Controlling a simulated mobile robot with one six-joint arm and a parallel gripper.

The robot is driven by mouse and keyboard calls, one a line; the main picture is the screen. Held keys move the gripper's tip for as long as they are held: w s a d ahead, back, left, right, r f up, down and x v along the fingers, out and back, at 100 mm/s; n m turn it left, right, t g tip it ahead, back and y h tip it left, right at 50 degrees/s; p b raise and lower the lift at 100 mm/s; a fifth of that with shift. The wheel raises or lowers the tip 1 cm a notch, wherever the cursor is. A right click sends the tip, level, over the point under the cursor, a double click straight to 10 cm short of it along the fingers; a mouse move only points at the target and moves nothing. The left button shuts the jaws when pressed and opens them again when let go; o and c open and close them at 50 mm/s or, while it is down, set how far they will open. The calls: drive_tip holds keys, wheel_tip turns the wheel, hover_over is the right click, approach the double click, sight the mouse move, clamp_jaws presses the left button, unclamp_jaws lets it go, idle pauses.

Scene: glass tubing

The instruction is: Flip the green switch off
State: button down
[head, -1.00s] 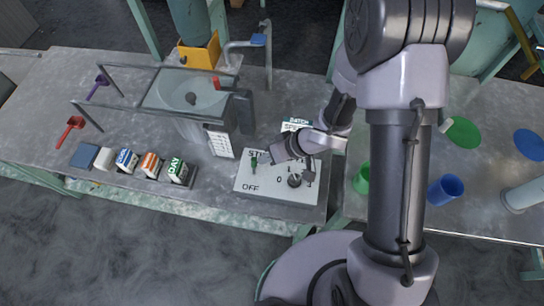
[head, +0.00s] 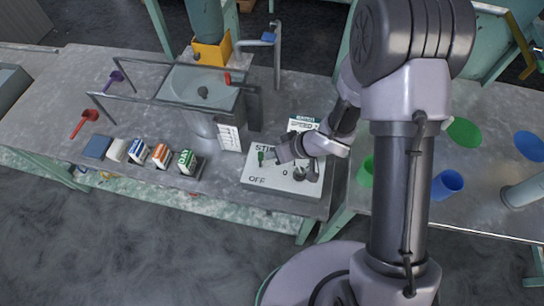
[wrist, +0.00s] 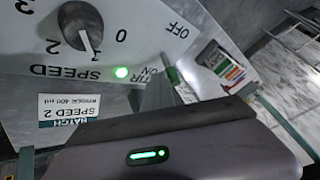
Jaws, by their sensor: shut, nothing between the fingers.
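The green switch (head: 262,156) stands on a white control panel (head: 258,189), left of the round knob. It also shows in the wrist view (wrist: 173,76), beside the word ON; the word OFF is printed farther away. A green lamp (wrist: 122,72) beside it is lit. My gripper (head: 281,152) is shut and empty, just right of the switch and close over the panel. In the wrist view its grey fingers (wrist: 156,97) reach toward the switch. I cannot tell whether they touch it.
The speed knob (head: 300,173) sits right of the switch, and a batch card (head: 302,124) stands behind the panel. A metal basin (head: 200,92) and several small cartons (head: 161,155) are to the left. Green and blue cups (head: 447,184) stand on the right table.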

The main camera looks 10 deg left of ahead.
drive_tip(key=shift+s+r+p, duration=0.2)
drive_tip(key=shift+s+p, duration=0.25)
drive_tip(key=shift+s, duration=0.05)
drive_tip(key=shift+s+a+f+p, duration=0.1)
drive_tip(key=shift+s+p, duration=0.4)
drive_tip(key=shift+w, duration=0.15)
drive_tip(key=shift+w+f+p, duration=0.35)
drive_tip(key=shift+w, duration=0.3)
